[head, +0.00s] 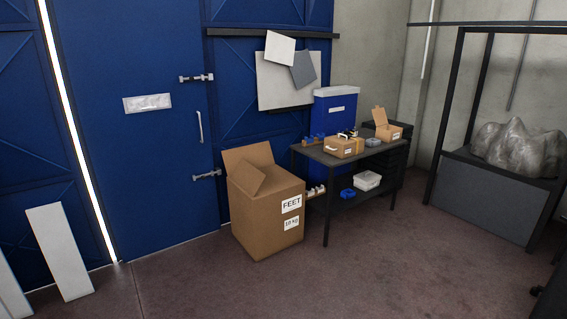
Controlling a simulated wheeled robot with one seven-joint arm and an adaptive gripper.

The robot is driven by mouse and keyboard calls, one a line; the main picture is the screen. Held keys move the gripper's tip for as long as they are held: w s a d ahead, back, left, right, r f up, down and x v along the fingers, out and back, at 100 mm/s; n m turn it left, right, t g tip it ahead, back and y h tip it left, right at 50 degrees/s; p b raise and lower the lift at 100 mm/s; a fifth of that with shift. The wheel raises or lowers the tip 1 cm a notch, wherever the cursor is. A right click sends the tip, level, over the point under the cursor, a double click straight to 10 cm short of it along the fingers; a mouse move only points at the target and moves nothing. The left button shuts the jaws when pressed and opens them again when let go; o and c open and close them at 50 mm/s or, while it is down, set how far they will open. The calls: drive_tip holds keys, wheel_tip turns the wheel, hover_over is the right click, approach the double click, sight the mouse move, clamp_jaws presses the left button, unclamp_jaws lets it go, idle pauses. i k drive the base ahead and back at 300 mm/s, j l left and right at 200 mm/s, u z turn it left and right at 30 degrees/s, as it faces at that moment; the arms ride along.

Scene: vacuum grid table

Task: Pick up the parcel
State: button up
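A small closed cardboard parcel (343,147) with a white label and a pale strip on top sits on the front part of a dark table (326,162). Beside it to the right, a small open cardboard box (388,133) with raised flaps stands on the same table. I cannot tell for certain which box is the parcel. My gripper is not in view.
A white tub (367,181) and a blue bin (347,194) sit on the lower shelf. A framed stand (485,195) is at right. The floor in front is clear.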

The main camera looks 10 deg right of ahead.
sight(342, 146)
drive_tip(key=i+l+z, duration=0.2)
drive_tip(key=i, duration=0.7)
drive_tip(key=i+z, duration=0.25)
drive_tip(key=i, duration=0.65)
drive_tip(key=i+j+z, duration=0.2)
drive_tip(key=i, duration=0.7)
drive_tip(key=i+l+u, duration=0.2)
drive_tip(key=i, duration=0.35)
drive_tip(key=i+l+u, duration=0.2)
drive_tip(key=i, duration=0.35)
drive_tip(key=i+l+u, duration=0.15)
drive_tip(key=i+l, duration=0.15)
drive_tip(key=i, duration=0.2)
drive_tip(key=i+l+u, duration=0.3)
drive_tip(key=u, duration=0.15)
drive_tip(key=i+l+u, duration=0.4)
drive_tip(key=i+l, duration=0.05)
